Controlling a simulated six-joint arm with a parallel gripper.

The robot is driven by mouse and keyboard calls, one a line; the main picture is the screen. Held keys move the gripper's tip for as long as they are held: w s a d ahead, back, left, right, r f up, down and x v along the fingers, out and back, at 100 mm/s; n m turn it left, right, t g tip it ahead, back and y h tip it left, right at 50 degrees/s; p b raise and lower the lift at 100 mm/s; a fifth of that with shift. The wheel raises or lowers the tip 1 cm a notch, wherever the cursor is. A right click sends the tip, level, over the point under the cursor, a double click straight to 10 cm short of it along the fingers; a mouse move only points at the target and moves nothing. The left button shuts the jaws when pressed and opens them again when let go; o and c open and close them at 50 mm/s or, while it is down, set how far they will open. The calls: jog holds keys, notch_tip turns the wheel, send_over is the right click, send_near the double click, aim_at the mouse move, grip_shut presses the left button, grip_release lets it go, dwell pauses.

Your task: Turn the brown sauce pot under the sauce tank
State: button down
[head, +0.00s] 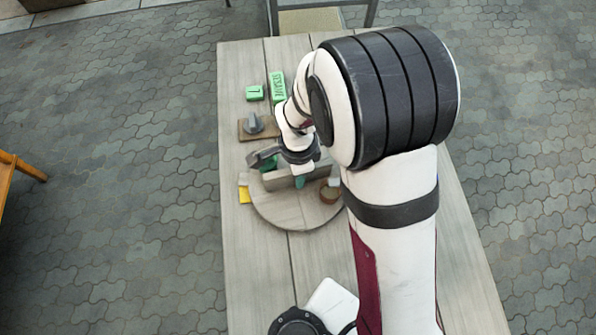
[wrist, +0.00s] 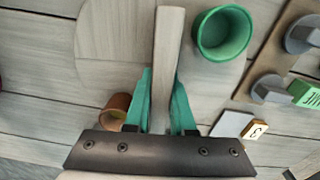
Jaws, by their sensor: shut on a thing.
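The brown pot (head: 329,193) stands on the right part of a round wooden turntable (head: 290,215); it also shows in the wrist view (wrist: 115,108), left of my fingers and partly hidden by the gripper body. A light wooden bar (head: 283,180) stands across the turntable. My gripper (wrist: 160,100) has teal fingers shut on this bar (wrist: 168,45). A green pot (wrist: 222,33) is on the bar's other side; in the head view it is partly hidden behind my gripper. I cannot clearly tell which thing is the sauce tank.
A wooden board with grey fittings (head: 255,125) lies behind the turntable. Green lettered blocks (head: 278,87) lie farther back. A yellow tile (head: 244,194) is at the turntable's left edge, with a white tile beside it. The table's front left is clear.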

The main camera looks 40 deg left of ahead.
jog(key=shift+n, duration=7.2)
jog(key=c, duration=0.8)
grip_release()
jog(key=shift+o, duration=0.2)
